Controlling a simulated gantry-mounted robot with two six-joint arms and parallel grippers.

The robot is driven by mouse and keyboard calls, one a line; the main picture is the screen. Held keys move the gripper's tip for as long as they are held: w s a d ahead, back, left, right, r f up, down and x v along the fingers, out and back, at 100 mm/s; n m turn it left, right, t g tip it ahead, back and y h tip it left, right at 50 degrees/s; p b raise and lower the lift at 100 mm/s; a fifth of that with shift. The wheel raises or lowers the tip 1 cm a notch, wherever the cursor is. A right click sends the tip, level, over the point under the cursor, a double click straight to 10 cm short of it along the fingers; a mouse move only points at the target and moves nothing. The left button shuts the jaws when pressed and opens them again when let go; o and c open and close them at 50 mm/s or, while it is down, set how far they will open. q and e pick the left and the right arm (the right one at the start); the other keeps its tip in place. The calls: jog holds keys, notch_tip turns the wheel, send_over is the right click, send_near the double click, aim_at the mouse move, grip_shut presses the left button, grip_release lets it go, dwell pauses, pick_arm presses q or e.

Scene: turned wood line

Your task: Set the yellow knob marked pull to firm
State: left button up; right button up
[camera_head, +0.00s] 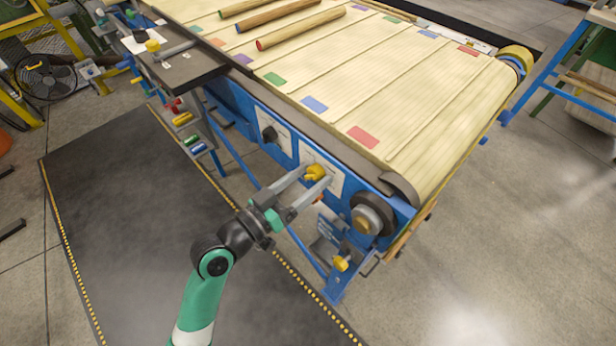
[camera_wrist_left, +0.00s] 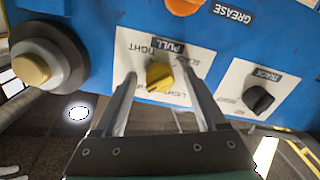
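The yellow knob (camera_head: 316,172) sits on a white label plate on the conveyor's blue side panel. In the left wrist view the knob (camera_wrist_left: 160,76) is at the middle of its plate, under the word PULL (camera_wrist_left: 168,48). TIGHT, SLACK and LIGHT can be read around it; the lettering at lower left is partly covered. I cannot tell surely which mark the knob points to. My left gripper (camera_head: 314,176) is open, with one finger on each side of the knob; gaps show in the left wrist view (camera_wrist_left: 159,78). My right gripper is not in view.
A black knob on a TRACK plate (camera_wrist_left: 258,98) is beside it. A round grey-and-black hub (camera_head: 368,219) and a lower yellow knob (camera_head: 341,263) are at the panel's right. Turned wooden rods (camera_head: 300,28) lie on the belt (camera_head: 420,110). A dark mat (camera_head: 130,220) covers the floor.

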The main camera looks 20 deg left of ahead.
pick_arm(q)
jog(key=p+v, duration=0.1)
jog(key=v, duration=1)
jog(key=shift+s+p, duration=0.3)
jog(key=shift+p, duration=0.05)
